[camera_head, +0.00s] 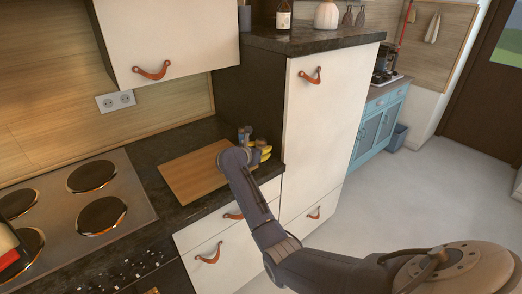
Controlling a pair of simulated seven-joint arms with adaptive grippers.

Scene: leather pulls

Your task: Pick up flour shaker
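My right arm comes in from the lower right and reaches over the dark counter. Its gripper (248,145) is low at the back corner of the counter, beside the tall white cabinet. The wrist covers much of the gripper, so I cannot tell whether it is open or shut. Small yellow shapes (264,149) show right at the gripper; I cannot tell what they are. I cannot make out a flour shaker for certain; it may be hidden behind the gripper. My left gripper is not in view.
A wooden cutting board (196,176) lies left of the gripper. A hob (137,190) is further left. The tall cabinet (325,115) stands close on the right, with a bottle (283,19) and white vase (327,15) on top. A wall cupboard (170,35) hangs above.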

